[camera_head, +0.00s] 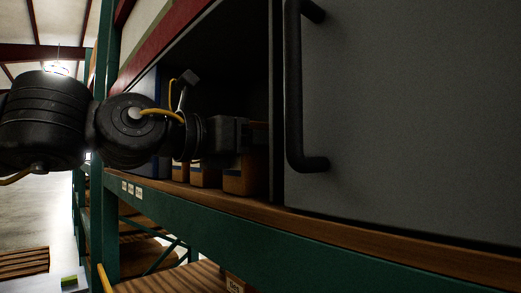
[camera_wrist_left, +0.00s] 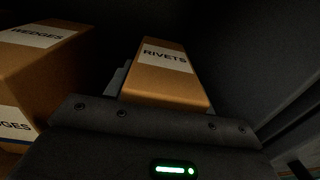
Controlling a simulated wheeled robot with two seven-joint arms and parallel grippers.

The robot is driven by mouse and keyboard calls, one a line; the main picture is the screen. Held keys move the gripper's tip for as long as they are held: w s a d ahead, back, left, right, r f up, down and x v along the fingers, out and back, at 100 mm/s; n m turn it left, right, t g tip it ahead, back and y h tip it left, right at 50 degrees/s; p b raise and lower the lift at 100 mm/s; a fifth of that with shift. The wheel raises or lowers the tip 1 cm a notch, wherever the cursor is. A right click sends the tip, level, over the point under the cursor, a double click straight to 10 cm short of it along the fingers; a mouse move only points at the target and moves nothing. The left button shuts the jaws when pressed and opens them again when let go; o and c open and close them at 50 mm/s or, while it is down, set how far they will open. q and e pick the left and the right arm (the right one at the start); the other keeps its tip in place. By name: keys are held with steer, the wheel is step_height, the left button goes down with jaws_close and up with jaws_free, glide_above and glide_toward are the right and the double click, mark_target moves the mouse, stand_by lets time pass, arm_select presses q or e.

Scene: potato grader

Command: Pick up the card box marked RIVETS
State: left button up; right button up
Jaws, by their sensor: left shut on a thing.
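The card box marked RIVETS (camera_wrist_left: 165,82) is brown with a white label and sits straight ahead in the left wrist view. My left gripper (camera_wrist_left: 160,92) is shut on it; one finger shows at the box's left side, and the other is not clear. In the head view my left gripper (camera_head: 248,136) reaches into a dark cabinet, above the front row of boxes. I cannot tell there which box is the RIVETS one, nor whether it is clear of its support. My right gripper is in neither view.
A box marked WEDGES (camera_wrist_left: 45,65) stands close on the left in the wrist view. Several brown boxes (camera_head: 243,181) line the shelf (camera_head: 300,218). A grey door (camera_head: 410,120) with a black handle (camera_head: 295,90) borders the opening on the right. A green upright (camera_head: 103,130) stands left.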

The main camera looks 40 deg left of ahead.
arm_select(q)
steer(key=shift+r, duration=0.45)
step_height(320, 180, up, 2)
steer(key=shift+a+r+b, duration=0.1)
steer(key=shift+r+b, duration=0.05)
steer(key=shift+b, duration=0.3)
steer(key=s+r, duration=0.1)
steer(key=s+a+r+b, duration=0.1)
steer(key=r, duration=0.1)
steer(key=s+r+b, duration=0.1)
steer(key=s+r, duration=0.1)
steer(key=shift+a, duration=0.3)
steer(key=s+a+r+b, duration=0.2)
steer(key=s+r, duration=0.3)
steer(key=s, duration=0.4)
steer(key=shift+a, duration=0.9)
